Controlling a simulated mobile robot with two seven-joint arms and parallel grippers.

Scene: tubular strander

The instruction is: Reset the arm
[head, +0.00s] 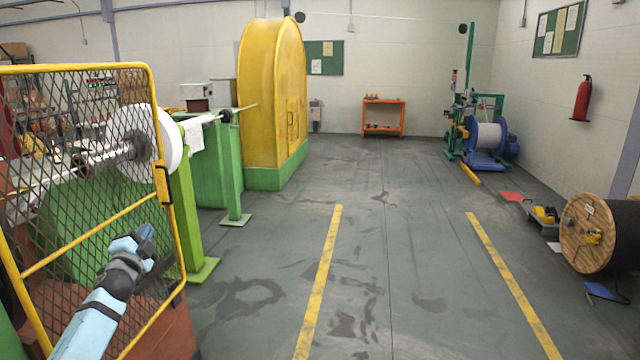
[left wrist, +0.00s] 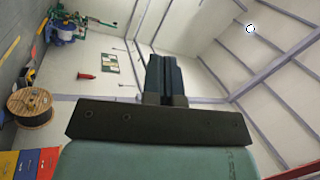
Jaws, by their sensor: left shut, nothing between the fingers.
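My left arm comes in from the lower left of the head view, light blue with dark joints. My left gripper (head: 146,232) is at its end, in front of the yellow-framed mesh gate (head: 100,215) of the machine. I cannot tell whether it touches the mesh. In the left wrist view the dark fingers of this gripper (left wrist: 165,75) lie side by side, shut, with nothing between them. The wrist view is turned on its side. My right arm and right gripper are not in view.
The green machine with a white reel (head: 170,140) stands behind the gate. A tall yellow housing (head: 265,100) is farther back. A wooden cable drum (head: 588,232) stands at the right; an orange shelf (head: 383,116) is at the back. The floor between yellow lines is clear.

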